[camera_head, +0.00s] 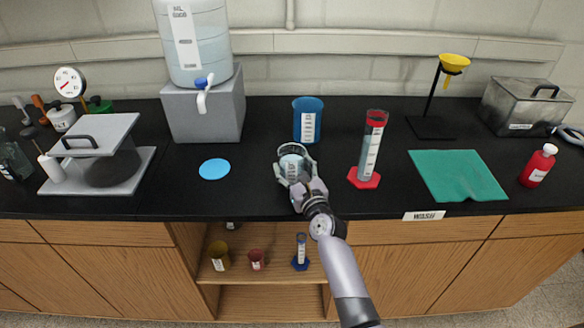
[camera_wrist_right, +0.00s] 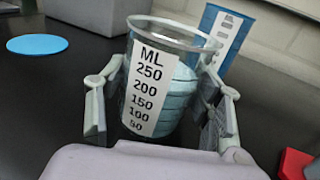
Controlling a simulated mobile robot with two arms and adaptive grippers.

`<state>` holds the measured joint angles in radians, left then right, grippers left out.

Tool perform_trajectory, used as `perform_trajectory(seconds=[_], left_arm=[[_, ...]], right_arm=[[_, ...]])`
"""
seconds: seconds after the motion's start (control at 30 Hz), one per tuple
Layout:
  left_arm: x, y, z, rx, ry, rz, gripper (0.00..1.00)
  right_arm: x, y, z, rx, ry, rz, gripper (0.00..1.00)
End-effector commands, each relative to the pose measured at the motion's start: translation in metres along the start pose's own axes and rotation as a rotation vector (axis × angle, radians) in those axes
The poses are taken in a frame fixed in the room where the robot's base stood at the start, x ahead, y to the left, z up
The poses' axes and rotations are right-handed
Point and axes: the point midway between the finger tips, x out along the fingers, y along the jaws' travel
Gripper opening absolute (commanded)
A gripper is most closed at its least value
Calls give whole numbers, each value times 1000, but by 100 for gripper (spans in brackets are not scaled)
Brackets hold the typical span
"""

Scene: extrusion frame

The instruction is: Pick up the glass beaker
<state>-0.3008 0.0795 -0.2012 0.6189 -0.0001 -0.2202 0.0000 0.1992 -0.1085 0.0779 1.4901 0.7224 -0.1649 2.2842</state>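The glass beaker (camera_head: 292,163) stands upright on the black bench top near its front edge, in the middle of the head view. It is clear, with a white volume scale and pale blue contents. The right wrist view shows the beaker (camera_wrist_right: 158,90) large, its scale facing the camera. My right gripper (camera_head: 297,178) is around the beaker, one finger on each side. In the wrist view its fingers (camera_wrist_right: 160,115) are spread, with a gap visible at the left and apparently at the right. My left gripper is out of view.
A blue beaker (camera_head: 308,120) stands close behind. A red-based graduated cylinder (camera_head: 370,150) is to the right, with a green mat (camera_head: 457,175) beyond. A flat blue disc (camera_head: 214,169) lies left, before a water jug on a grey block (camera_head: 205,110). The shelf below holds small vessels.

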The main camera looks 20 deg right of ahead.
Motion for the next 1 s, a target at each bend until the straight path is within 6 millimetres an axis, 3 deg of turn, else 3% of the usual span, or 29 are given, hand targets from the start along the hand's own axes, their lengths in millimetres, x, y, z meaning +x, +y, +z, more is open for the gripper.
perform_trajectory(seconds=[0.47, 1.0], left_arm=[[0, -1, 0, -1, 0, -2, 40], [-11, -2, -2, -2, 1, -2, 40]], right_arm=[[0, 0, 0, -1, 0, 0, 27], [0, -1, 12, 1, -2, -1, 27]])
